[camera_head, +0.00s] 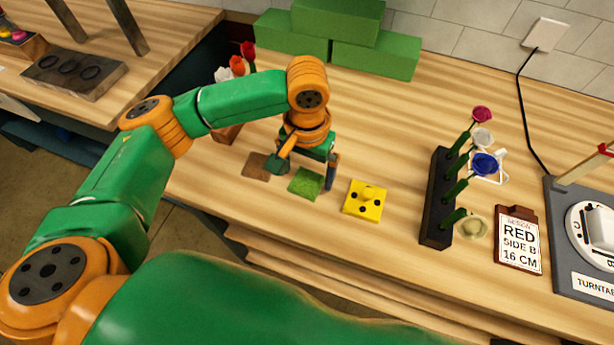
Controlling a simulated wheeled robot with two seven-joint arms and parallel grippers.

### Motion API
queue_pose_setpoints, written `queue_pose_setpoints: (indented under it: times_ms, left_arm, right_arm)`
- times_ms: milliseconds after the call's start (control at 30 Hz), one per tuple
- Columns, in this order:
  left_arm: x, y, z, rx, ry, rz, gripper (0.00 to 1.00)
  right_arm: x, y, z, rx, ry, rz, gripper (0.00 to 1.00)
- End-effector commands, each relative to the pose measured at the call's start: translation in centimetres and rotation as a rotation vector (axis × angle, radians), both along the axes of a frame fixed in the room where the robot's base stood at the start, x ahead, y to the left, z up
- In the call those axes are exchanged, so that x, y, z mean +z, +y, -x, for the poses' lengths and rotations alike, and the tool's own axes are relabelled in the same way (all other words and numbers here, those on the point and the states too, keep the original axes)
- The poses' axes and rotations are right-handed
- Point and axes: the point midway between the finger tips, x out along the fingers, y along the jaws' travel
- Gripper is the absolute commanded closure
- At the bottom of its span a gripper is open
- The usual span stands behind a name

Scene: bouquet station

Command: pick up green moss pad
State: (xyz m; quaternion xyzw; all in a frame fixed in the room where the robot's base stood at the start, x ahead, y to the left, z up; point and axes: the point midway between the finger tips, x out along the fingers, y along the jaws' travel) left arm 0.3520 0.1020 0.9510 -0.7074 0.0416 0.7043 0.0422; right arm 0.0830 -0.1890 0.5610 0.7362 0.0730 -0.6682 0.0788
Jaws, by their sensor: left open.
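The green moss pad (304,184) is a small flat green square on the wooden table, left of the yellow pad. My left gripper (305,178) points down over it with its fingers apart, one at the pad's left side and one at its right. I cannot tell whether the fingers touch the pad. The gripper body hides part of the area behind the pad. My right gripper is not in view.
A brown square pad (257,165) lies close on the left and a yellow pad with black dots (364,200) on the right. A black flower rack (437,198), a sign (518,240) and a turntable (578,262) stand farther right. Green blocks (376,56) are at the back.

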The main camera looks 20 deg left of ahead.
Motion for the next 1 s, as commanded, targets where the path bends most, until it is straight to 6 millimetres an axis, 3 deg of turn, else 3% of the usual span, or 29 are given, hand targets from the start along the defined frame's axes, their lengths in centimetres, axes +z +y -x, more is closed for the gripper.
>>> queue_pose_setpoints:
  times_ms: [100, 333, 600, 867, 1000]
  left_arm:
    - [-1.5, 0.1, 0.1, -0.002, 0.001, -0.001, 0.00]
    - [-1.7, 0.0, 0.0, -0.003, -0.002, 0.000, 0.03]
    - [-1.7, 0.0, 0.0, -0.003, -0.002, 0.000, 0.75]
    - [-1.5, 0.0, 0.0, -0.003, -0.002, 0.000, 0.76]
    - [0.1, 0.0, 0.0, -0.002, -0.005, 0.003, 0.76]
  right_arm:
    - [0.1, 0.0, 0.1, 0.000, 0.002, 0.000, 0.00]
    - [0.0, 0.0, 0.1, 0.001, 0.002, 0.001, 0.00]
    - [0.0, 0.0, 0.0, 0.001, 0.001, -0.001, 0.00]
    - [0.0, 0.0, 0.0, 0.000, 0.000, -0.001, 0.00]
    - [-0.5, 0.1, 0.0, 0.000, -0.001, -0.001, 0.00]
